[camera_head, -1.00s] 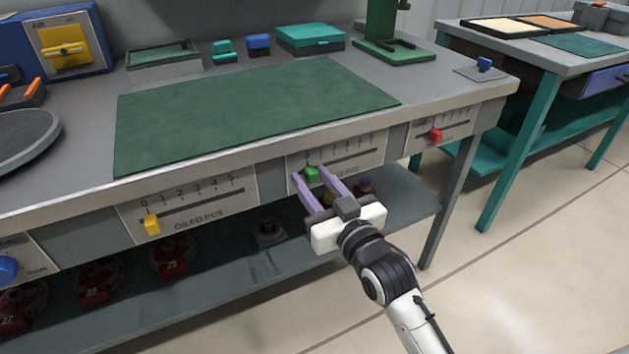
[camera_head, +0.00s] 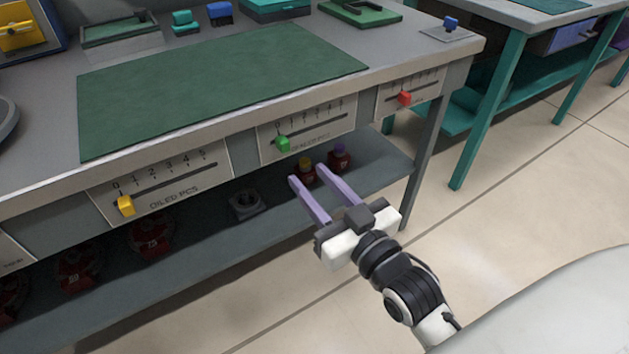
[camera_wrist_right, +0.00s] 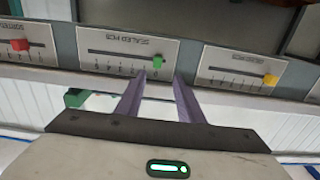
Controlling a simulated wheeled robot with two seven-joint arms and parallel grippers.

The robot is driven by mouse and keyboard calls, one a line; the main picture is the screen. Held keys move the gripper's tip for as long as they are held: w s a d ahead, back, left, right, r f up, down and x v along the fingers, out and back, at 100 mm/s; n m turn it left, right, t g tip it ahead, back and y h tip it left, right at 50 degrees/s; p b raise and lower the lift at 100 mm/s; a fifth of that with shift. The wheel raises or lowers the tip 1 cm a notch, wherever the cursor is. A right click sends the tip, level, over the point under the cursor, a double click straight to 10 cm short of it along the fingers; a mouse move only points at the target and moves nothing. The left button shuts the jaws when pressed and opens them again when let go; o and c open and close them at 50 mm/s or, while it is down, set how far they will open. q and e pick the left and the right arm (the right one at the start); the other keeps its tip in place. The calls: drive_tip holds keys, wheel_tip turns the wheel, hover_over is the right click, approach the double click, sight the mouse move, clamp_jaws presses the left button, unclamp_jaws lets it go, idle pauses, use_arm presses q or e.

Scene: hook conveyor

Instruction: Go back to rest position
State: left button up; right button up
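My right gripper (camera_head: 308,172) is open and empty, its two purple fingers apart, in front of the workbench and below its front panels. The green slider knob (camera_head: 283,143) sits at the 0 end of its scale, clear of the fingers. In the right wrist view the green knob (camera_wrist_right: 157,62) shows beyond and between the fingertips (camera_wrist_right: 157,78). The yellow slider knob (camera_head: 126,206) is at the 0 end of its scale. The red slider knob (camera_head: 404,98) is on the panel to the right. My left gripper is not in view.
The workbench top holds a green mat (camera_head: 220,85). Its lower shelf (camera_head: 215,235) carries several dark red items and a grey block (camera_head: 247,205). A teal-legged table (camera_head: 487,130) stands at the right. The floor (camera_head: 500,230) between is clear.

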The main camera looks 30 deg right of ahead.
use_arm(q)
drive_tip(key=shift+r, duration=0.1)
